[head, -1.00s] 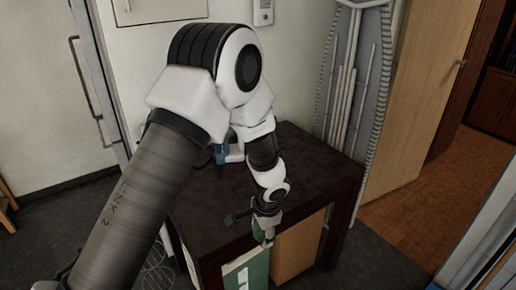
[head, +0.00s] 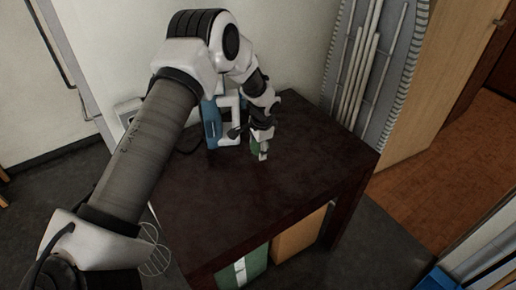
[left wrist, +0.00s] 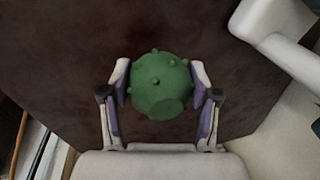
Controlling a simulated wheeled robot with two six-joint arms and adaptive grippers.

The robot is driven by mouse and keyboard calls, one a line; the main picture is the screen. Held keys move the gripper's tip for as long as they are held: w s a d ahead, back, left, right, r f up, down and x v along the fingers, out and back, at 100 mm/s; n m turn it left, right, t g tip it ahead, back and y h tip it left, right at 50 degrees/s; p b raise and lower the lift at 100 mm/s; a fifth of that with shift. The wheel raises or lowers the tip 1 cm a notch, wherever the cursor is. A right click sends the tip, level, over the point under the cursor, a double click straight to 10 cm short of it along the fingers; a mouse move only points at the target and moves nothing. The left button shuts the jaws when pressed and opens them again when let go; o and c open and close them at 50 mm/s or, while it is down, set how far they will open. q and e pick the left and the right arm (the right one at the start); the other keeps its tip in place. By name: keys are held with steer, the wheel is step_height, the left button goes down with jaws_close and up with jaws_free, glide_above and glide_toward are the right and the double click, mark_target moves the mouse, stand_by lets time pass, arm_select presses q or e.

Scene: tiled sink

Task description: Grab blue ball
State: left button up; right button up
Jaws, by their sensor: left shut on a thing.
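A green ball with small knobs (left wrist: 160,88) sits between the two fingers of my left gripper (left wrist: 161,82) in the left wrist view, one finger on each side. In the head view my left gripper (head: 261,151) points down over the dark table, with a bit of the green ball (head: 254,147) showing at its fingers. The gripper is shut on the ball. I cannot tell whether the ball touches the table top. No blue ball shows in either view. My right gripper is not in view.
The dark brown table (head: 300,165) has a clear top to the front and right. A blue and white object (head: 212,122) stands at its back, close to my left arm. A green box (head: 243,268) and an orange-brown box (head: 300,235) are under the table's front edge.

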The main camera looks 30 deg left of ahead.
mark_target(258, 152)
arm_select(q)
steer(key=shift+w+a, duration=0.45)
steer(key=shift+w+f, duration=0.1)
steer(key=shift+f, duration=1.7)
steer(key=o, duration=1.2)
steer(key=shift+c, duration=0.2)
